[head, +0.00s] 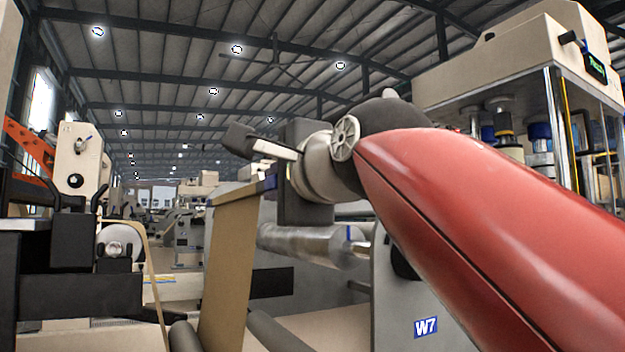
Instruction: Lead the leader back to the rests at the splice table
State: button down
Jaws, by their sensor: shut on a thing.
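The leader (232,255) is a broad band of brown kraft paper in the middle of the head view. Its top edge is up at my gripper (270,181), and the band hangs down from there, leaning slightly, past the bottom of the frame. My gripper is shut on the leader's top right corner. My red arm and dark wrist hide much of the right side, and the fingertips are small and partly hidden. I cannot make out the rests of the splice table for certain.
Grey rollers (281,334) lie low beside the leader. A shiny metal roller (312,246) runs behind it to a grey side panel marked W7 (392,290). Black machine parts (75,296) and a narrow brown strip (156,290) stand at the left. A cream machine (545,50) rises at right.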

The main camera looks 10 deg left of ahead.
notch_tip(320, 180, down, 33)
jog(key=b, duration=0.5)
jog(key=shift+f, duration=0.2)
dwell(1.2)
jog(key=shift+s+a+f, duration=0.25)
jog(key=shift+a+f, duration=0.1)
jog(key=shift+f, duration=0.35)
jog(key=shift+s+a+f, duration=0.3)
jog(key=shift+a+f, duration=0.1)
jog(key=shift+f, duration=0.3)
jog(key=shift+s+a+f, duration=0.25)
jog(key=shift+a+f, duration=0.1)
jog(key=shift+f, duration=0.35)
jog(key=s+a+p, duration=0.4)
jog(key=s+a, duration=0.1)
jog(key=a, duration=0.1)
jog(key=shift+a, duration=0.4)
